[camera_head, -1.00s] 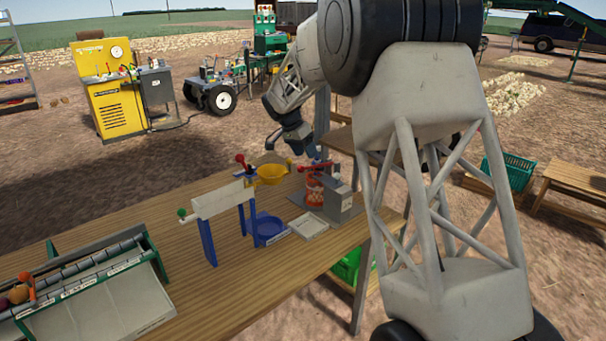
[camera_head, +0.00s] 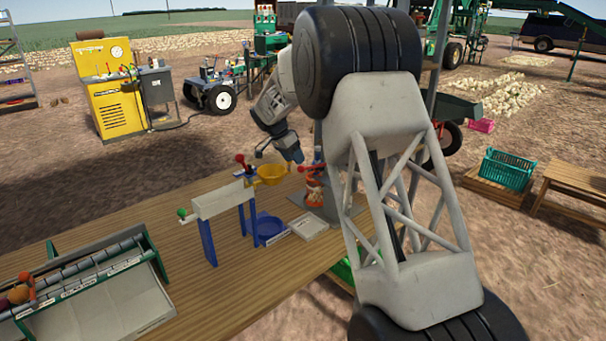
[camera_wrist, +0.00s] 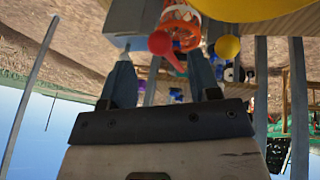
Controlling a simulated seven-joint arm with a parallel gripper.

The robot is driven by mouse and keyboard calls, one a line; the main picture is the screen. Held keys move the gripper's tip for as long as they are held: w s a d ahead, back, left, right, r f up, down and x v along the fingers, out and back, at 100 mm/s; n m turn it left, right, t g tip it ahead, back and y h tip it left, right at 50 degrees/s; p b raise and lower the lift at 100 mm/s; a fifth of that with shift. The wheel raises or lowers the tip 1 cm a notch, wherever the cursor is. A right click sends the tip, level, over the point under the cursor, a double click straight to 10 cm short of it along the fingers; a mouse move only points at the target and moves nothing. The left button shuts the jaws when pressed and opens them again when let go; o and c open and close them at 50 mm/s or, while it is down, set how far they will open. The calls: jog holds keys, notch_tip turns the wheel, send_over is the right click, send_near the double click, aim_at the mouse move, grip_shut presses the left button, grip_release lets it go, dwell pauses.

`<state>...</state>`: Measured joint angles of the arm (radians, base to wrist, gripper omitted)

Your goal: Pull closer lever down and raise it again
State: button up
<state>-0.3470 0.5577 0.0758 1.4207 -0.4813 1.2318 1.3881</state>
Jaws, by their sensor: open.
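A red lever (camera_head: 309,168) with a round knob sits on the small grey closer at the right end of the table, above an orange net bag (camera_head: 313,190). My gripper (camera_head: 296,160) hangs just above and behind the yellow bowl, close to the lever. In the wrist view, the red knob (camera_wrist: 160,42) shows between the two spread fingers of my gripper (camera_wrist: 160,62), beside a grey block (camera_wrist: 130,20) and the orange net (camera_wrist: 182,22). The fingers are open and hold nothing. My arm hides part of the closer in the head view.
A pale tray (camera_head: 308,226) lies in front of the closer. A roller sorter (camera_head: 90,285) fills the table's left front.

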aim_at(317, 166)
jog(key=shift+x, duration=3.8)
grip_shut()
